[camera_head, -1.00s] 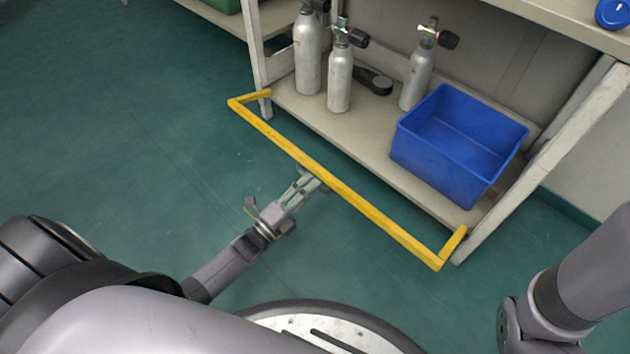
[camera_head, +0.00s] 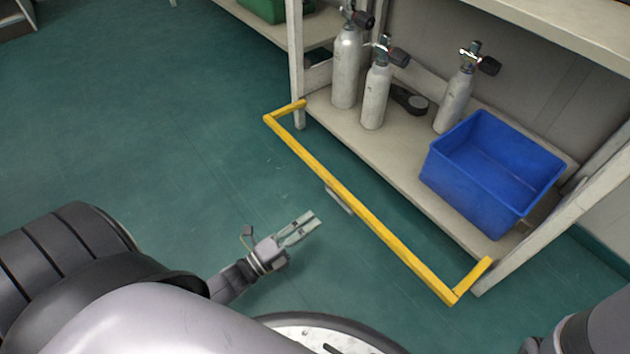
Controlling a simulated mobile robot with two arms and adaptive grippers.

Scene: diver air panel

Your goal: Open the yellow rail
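The yellow rail (camera_head: 372,223) is swung out in front of the lower shelf. Its two short side arms join the shelf's posts, and its long bar stands off from the shelf's front edge. A small grey plate (camera_head: 339,200) shows under the middle of the bar. My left gripper (camera_head: 312,220) is in front of the bar, to its lower left, apart from it. Its two fingers are parallel with a narrow gap between them, and nothing is held. My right gripper is not in view; only part of my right arm shows at the lower right.
The lower shelf (camera_head: 400,160) holds several things: silver cylinders (camera_head: 376,95) with dark valve knobs, a dark flat object (camera_head: 410,101) and a blue bin (camera_head: 490,170). A green bin (camera_head: 262,9) stands on another shelf at the top. The green floor left of the rail is clear.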

